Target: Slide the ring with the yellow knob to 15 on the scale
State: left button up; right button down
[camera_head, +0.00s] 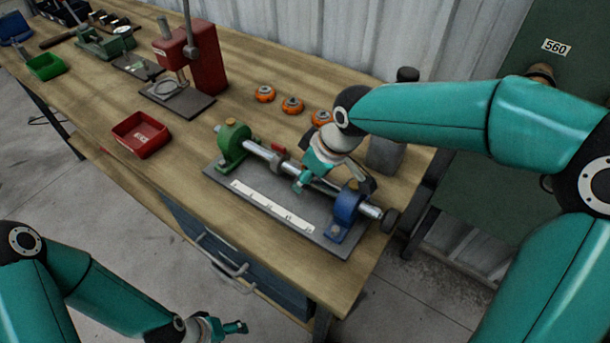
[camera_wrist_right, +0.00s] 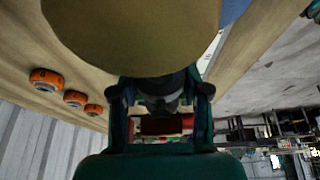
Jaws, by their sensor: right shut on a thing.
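A metal shaft (camera_head: 255,151) runs between a green stand (camera_head: 231,148) and a blue stand (camera_head: 345,208), each with a brass-coloured cap. A white scale strip (camera_head: 270,205) lies in front on the grey base plate; its figures are too small to read. My right gripper (camera_head: 300,184) is at the shaft between the red ring and the blue stand, shut on what seems to be the ring with the yellow knob, mostly hidden by the gripper. In the right wrist view a large tan rounded surface (camera_wrist_right: 145,35) fills the top. My left gripper (camera_head: 236,328) is low, away from the bench.
Orange rings (camera_head: 292,105) lie behind the fixture. A red tray (camera_head: 140,135) and a red press (camera_head: 195,60) stand left. A dark end knob (camera_head: 390,221) is beyond the blue stand.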

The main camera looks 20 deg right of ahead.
jog(key=c, duration=0.5)
grip_release()
jog(key=shift+c, duration=0.2)
jog(key=v, duration=1.2)
jog(key=shift+f, duration=0.1)
